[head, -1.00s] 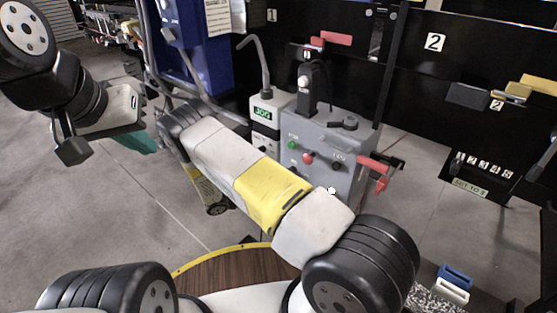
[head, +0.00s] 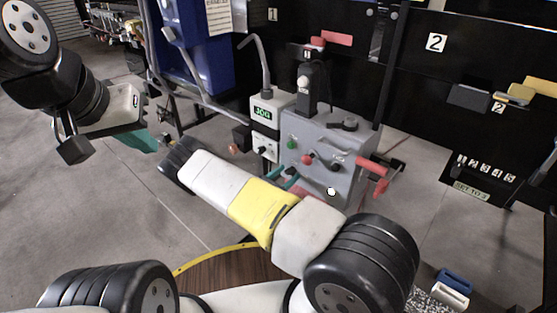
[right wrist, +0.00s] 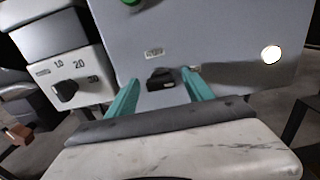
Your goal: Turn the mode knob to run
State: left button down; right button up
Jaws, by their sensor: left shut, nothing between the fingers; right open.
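A small black knob (right wrist: 160,78) is on the front of the grey control box (head: 345,150). A small plate above it is too blurred to read. My right gripper (right wrist: 160,84) is open, with one teal finger on each side of this knob; I cannot tell whether they touch it. In the head view the right gripper (head: 284,176) is at the box's lower left front, partly hidden by my forearm. A green-lit display (head: 263,114) on the white box reads JOG. My left gripper (head: 143,141) is shut and empty, away from the box at the left.
The white box carries another black knob (right wrist: 65,92) with a numbered scale. The grey box has a green button (head: 291,144), a red button (head: 308,159), a black knob (head: 335,167) and red handles (head: 372,166) at its right. Open floor lies to the left.

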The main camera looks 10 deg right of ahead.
grip_shut()
dwell(0.3)
jog(key=n, duration=0.5)
jog(key=shift+w, duration=0.15)
jog(key=n, duration=0.4)
jog(key=shift+a+f+n, duration=0.1)
jog(key=shift+n, duration=0.2)
jog(key=n, duration=0.4)
jog(key=shift+w, duration=0.1)
jog(key=shift+f+n, duration=0.15)
jog(key=shift+n, duration=1.95)
